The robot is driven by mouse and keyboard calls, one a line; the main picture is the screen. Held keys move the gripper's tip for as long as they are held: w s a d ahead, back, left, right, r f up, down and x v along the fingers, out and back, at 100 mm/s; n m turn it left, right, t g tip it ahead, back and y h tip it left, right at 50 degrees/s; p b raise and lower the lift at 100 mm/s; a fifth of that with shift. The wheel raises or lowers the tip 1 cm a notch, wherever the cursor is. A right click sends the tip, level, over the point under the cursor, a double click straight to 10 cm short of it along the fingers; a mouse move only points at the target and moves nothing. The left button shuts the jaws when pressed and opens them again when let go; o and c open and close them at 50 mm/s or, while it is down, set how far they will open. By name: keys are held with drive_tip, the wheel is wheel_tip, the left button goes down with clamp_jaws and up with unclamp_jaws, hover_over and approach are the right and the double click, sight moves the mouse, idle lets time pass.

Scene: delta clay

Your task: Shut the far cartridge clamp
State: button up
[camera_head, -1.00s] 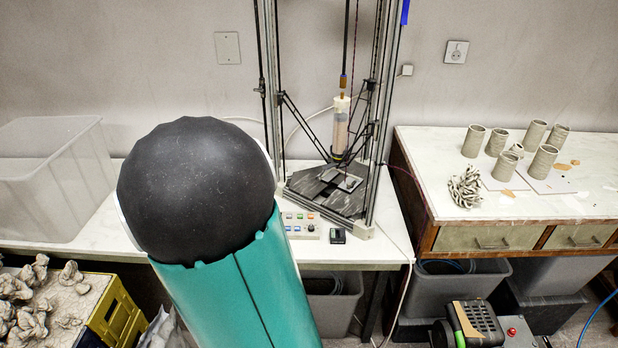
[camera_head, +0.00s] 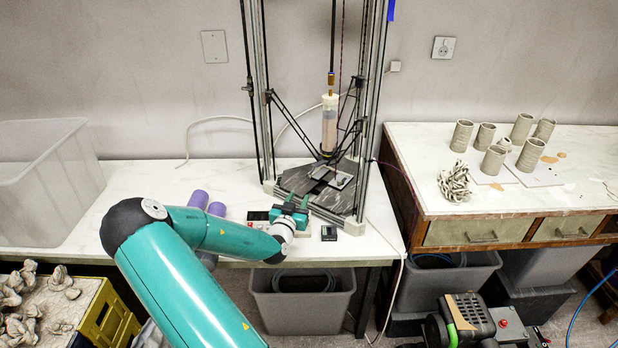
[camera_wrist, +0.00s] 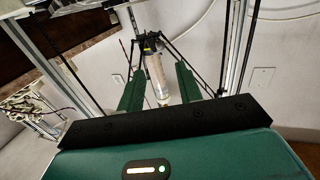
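The clay cartridge (camera_head: 329,125) is a pale upright tube with a white cap, hanging inside the delta printer frame. A dark holder with a yellow ring is at its lower end; I cannot make out a separate clamp lever or whether a clamp is open. My gripper (camera_head: 291,206) is low at the front of the printer, above the control panel and short of the cartridge. In the wrist view my gripper (camera_wrist: 158,90) has its two green fingers apart and empty. The cartridge (camera_wrist: 157,78) shows between and beyond them.
Printer posts (camera_head: 373,110) and thin black rods stand around the cartridge. The dark printer bed (camera_head: 325,192) carries a light plate. A small black box (camera_head: 329,233) is on the table's front edge. Purple cylinders (camera_head: 198,200) lie left of my gripper. Clay cups (camera_head: 493,160) stand on the right bench.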

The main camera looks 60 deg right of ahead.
sight(309, 176)
drive_tip(key=d, duration=0.4)
drive_tip(key=w+d, duration=0.1)
drive_tip(key=d, duration=0.3)
drive_tip(key=w+d, duration=0.1)
drive_tip(key=d, duration=0.4)
drive_tip(key=shift+w, duration=0.1)
clamp_jaws()
